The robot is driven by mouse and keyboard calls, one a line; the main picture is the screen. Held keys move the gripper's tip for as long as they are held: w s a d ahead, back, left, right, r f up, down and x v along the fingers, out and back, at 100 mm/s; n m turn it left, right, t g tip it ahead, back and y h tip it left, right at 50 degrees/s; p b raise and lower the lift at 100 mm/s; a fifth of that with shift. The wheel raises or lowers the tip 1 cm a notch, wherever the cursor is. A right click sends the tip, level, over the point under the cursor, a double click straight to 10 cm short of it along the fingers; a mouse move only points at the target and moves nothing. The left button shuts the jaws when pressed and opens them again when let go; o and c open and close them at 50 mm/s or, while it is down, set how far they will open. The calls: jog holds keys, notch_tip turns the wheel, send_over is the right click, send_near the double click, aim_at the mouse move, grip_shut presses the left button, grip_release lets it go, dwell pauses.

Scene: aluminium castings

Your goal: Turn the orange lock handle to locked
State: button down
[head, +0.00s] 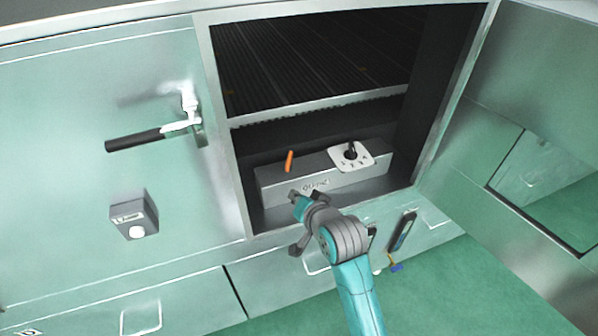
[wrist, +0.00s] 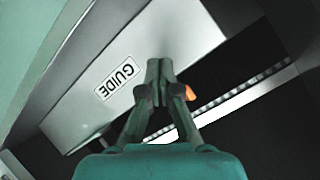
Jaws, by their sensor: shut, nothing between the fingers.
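The orange lock handle (head: 289,161) stands up at the left end of a grey box inside the open cabinet bay. In the wrist view a small part of the orange handle (wrist: 190,93) shows just right of my fingers, partly hidden behind one. My gripper (head: 293,196) is shut and empty, in front of the box and below the handle in the head view. In the wrist view its fingertips (wrist: 159,69) are together over the box, near its GUIDE label. I cannot tell whether a finger touches the handle.
The grey box (head: 335,182) carries a white plate (head: 365,162) with a black knob at its right. A frame surrounds the bay, with dark ribbed panels behind. Left is a closed door with a black-gripped lever (head: 135,140) and a small grey box (head: 135,215). An open door (head: 540,80) stands right.

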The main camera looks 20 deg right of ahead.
jog(key=s+d+r+m+t+y, duration=0.4)
jog(key=s+d+m+t, duration=0.1)
jog(key=s+d+m, duration=0.3)
send_near(291, 164)
jog(key=w, duration=0.1)
jog(key=w+d, duration=0.1)
jog(key=w, duration=0.1)
jog(key=shift+w+d+r, duration=0.25)
jog(key=shift+w+d, duration=0.05)
jog(key=shift+w+a, duration=0.65)
jog(key=shift+a, duration=0.35)
jog(key=shift+w+a+f, duration=0.1)
jog(key=shift+w+a, duration=0.35)
jog(key=shift+a, duration=0.25)
